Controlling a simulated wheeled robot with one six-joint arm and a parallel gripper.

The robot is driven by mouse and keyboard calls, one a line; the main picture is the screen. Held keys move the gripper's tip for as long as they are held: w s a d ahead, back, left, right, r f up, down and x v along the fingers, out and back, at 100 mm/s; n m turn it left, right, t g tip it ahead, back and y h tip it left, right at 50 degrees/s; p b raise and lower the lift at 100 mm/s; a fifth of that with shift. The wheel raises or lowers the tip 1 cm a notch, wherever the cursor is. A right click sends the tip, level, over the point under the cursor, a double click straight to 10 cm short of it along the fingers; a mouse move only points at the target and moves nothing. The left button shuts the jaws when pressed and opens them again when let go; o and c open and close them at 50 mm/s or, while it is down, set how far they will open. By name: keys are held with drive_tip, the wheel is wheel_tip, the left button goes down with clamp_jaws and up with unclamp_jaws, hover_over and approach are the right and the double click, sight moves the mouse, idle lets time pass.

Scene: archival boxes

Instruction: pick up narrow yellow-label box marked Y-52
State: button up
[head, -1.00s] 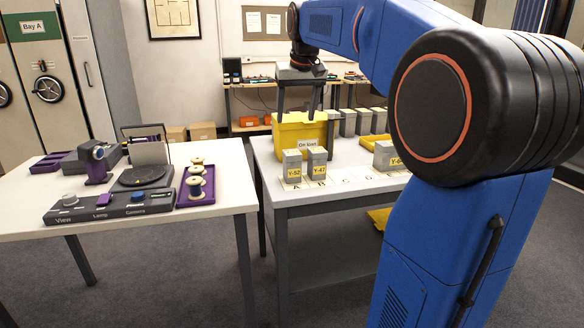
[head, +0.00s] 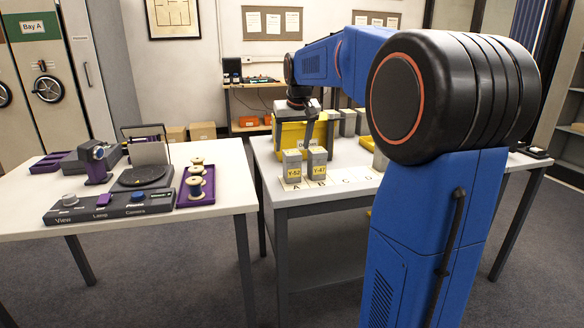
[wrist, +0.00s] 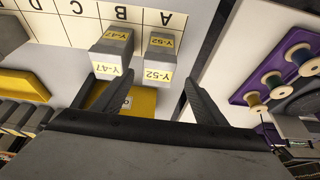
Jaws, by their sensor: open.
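The narrow grey box with the yellow Y-52 label (head: 291,168) stands upright on the lettered strip at the near left of the right table. In the wrist view, Y-52 (wrist: 159,60) appears upside down, ahead of the fingers and right of centre. A similar grey box, Y-47 (head: 317,164), stands close on its right in the head view, and left of it in the wrist view (wrist: 112,50). My gripper (wrist: 145,82) is open and empty, apart from both boxes. In the head view, my gripper (head: 305,135) hangs by the yellow bin, partly hidden.
The yellow bin (head: 283,142) stands behind the boxes, with several grey boxes (head: 347,122) to its right. The lettered strip (head: 343,178) is clear right of Y-47. The left table holds a viewer console (head: 110,207) and a purple tray of spools (head: 207,190).

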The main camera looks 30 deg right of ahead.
sight(292, 152)
drive_tip(key=shift+x, duration=2.65)
drive_tip(key=shift+d, duration=0.2)
drive_tip(key=shift+c, duration=0.6)
drive_tip(key=shift+r, duration=0.1)
drive_tip(key=c, duration=1.2)
